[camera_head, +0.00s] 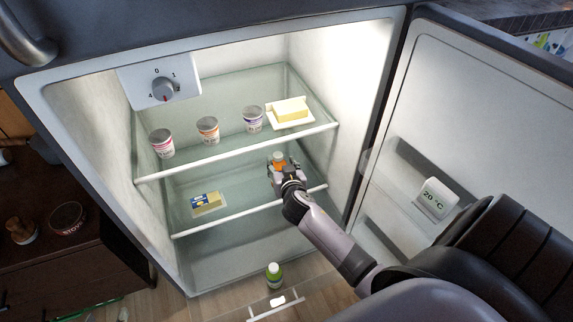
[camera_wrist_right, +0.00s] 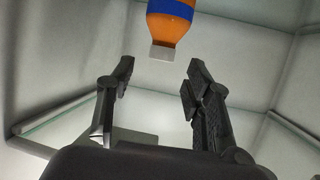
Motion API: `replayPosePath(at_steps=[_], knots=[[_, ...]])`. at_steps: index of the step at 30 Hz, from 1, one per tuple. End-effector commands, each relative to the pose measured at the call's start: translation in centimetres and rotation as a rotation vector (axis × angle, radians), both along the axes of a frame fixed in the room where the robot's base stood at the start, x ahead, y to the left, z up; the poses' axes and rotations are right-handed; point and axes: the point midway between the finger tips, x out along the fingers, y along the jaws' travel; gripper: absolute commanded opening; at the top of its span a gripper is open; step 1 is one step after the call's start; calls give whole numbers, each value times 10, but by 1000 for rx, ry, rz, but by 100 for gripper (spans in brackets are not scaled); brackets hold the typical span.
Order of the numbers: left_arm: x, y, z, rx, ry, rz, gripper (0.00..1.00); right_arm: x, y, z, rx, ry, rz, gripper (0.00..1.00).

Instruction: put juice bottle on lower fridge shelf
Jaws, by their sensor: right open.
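The juice bottle, orange with a blue band and a pale cap, shows in the head view (camera_head: 278,160) just beyond my right gripper (camera_head: 284,175), at the right of the lower fridge shelf (camera_head: 240,208). In the right wrist view the bottle (camera_wrist_right: 172,22) is at the top, cap end pointing down in the picture. My right gripper (camera_wrist_right: 158,85) is open, its fingers apart and empty, with the cap just past the fingertips. Most of the bottle is hidden by my gripper in the head view. My left gripper is not in view.
The upper shelf (camera_head: 190,165) holds several cups and butter (camera_head: 290,109) on a dish. A blue-and-yellow packet (camera_head: 206,203) lies on the lower shelf. A green bottle (camera_head: 274,275) stands low at the front. The open fridge door (camera_head: 425,130) is at right.

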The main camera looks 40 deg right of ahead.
Motion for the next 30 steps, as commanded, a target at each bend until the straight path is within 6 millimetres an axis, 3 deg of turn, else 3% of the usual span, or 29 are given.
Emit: replayPosePath(at_steps=[9,17,19,23,30], knots=[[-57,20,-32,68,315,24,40,-52,23,21,3,1,-1,47],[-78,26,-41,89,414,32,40,-75,32,29,0,18,-3,47],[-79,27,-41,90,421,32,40,-89,35,30,-1,71,-9,47],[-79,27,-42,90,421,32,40,-140,60,28,13,289,42,47],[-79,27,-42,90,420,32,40,-245,145,37,44,691,423,47]])
